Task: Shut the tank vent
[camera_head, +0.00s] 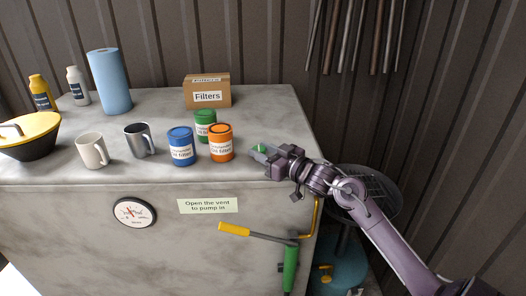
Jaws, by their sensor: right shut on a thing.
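My right gripper (259,151) reaches in from the right over the right part of the grey tank top (268,115). It is shut on a small green piece (260,147), which looks like the vent's handle. The fingers hide most of it, so I cannot tell whether the vent is open or shut. A label reading "Open the vent to pump in" (208,205) is on the tank's front, beside a round gauge (134,212). My left gripper is not in view.
Orange (221,143), blue (181,147) and green (205,122) filter cans stand left of my right gripper. A yellow-handled lever (235,229) with a green pump body (290,268) is below it. The tank top's back right is clear.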

